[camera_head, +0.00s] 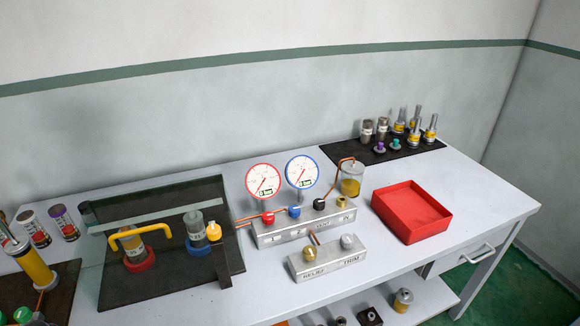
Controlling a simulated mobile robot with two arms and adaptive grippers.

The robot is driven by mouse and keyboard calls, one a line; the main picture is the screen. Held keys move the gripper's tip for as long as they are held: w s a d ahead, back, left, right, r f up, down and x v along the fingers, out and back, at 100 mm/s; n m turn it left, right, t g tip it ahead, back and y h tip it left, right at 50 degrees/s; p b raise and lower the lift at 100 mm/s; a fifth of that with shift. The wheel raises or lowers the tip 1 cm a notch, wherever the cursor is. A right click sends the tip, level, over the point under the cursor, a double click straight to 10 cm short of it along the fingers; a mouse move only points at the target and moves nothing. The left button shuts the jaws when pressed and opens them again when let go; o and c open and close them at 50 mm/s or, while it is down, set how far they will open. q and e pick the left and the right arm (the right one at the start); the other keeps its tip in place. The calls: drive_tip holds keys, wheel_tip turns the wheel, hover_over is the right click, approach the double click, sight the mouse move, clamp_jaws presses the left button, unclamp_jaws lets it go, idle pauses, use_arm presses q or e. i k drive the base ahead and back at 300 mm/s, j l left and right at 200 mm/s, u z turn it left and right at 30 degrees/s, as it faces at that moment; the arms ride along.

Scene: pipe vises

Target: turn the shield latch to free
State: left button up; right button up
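A clear shield (155,213) with a pale edge stands over a dark mat at the left of the bench. A bent yellow handle (140,236) is on its front. Behind the shield are two upright cylinders, one in a red ring (139,262) and one in a blue ring (197,246). Neither of my grippers is in view.
Right of the post are a grey valve block (290,232) with two gauges, a jar (351,182), and a RELIEF/TRIM block (327,266). A red tray (411,212) sits farther right. A yellow cylinder (35,268) stands far left. The bench's front right is clear.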

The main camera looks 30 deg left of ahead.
sight(214, 233)
drive_tip(key=u, duration=1.45)
